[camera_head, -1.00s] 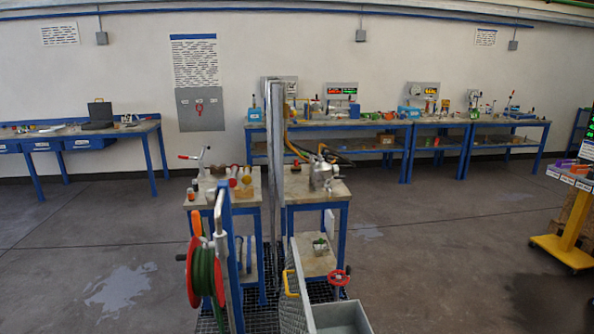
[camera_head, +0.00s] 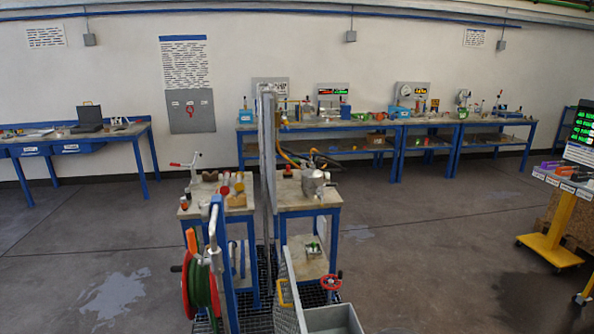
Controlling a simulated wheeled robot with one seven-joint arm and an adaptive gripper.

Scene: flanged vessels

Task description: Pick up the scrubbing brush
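I cannot make out the scrubbing brush for certain in the head view. Small items stand on the two small blue-legged tables in the middle, the left one (camera_head: 205,212) and the right one (camera_head: 296,203), but they are too small to name surely. A metal flanged vessel (camera_head: 313,182) stands on the right table. My gripper is not in view.
A hose reel (camera_head: 201,285) and a grey sink-like basin (camera_head: 333,320) stand in front. A tall thin panel (camera_head: 268,170) separates the tables. Long benches (camera_head: 345,127) line the back wall. A yellow cart (camera_head: 550,245) is at right. Floor is open on both sides.

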